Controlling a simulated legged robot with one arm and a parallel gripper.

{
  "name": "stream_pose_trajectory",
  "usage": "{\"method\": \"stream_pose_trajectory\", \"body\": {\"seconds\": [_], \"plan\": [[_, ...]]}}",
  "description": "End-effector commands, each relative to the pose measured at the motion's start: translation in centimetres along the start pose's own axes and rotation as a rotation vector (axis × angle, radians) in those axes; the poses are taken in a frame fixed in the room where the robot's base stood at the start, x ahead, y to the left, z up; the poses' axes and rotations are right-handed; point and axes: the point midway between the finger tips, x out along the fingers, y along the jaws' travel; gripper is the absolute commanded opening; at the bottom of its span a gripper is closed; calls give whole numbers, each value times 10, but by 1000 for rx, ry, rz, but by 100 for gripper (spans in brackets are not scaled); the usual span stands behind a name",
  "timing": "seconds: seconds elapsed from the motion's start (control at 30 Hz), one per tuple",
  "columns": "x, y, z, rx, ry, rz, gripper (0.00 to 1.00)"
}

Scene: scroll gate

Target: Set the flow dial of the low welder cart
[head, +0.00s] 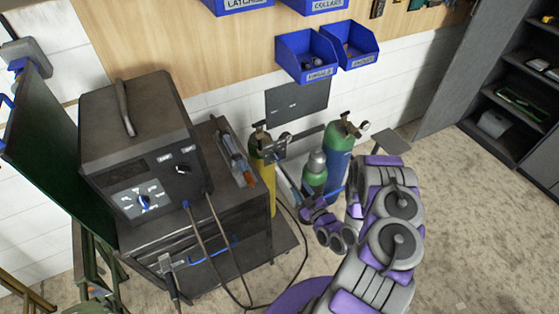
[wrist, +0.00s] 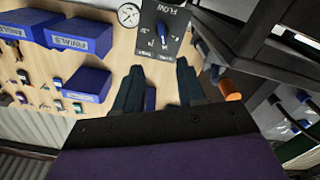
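The welder cart (head: 215,225) stands at the left in the head view, with a dark welder box (head: 140,120) on top. A yellow gas cylinder (head: 267,180) stands at its right side. In the wrist view, a grey plate marked FLOW (wrist: 176,14) carries the flow dial with a blue knob (wrist: 162,32); its scale marks are too small to read. A round white gauge (wrist: 129,15) is beside it. My gripper (wrist: 157,78) is open and empty. The dial lies ahead between its fingertips, apart from them. In the head view my arm hides part of the cylinders.
An orange-tipped torch (head: 238,160) lies on the cart's right edge. Cables hang at the cart's front. Blue bins (head: 306,55) hang on the wall. Open floor lies at the right.

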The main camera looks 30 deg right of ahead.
Motion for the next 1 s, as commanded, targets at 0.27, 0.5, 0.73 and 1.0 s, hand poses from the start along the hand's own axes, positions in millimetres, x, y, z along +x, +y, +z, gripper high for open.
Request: {"method": "stream_pose_trajectory", "body": {"seconds": [0.27, 0.5, 0.73, 1.0], "plan": [[43, -3, -5, -5, 5, -2, 40], [89, -2, -4, -2, 6, -2, 40], [131, 0, -3, -1, 5, 0, 40], [158, -1, -3, -2, 3, 0, 40]]}}
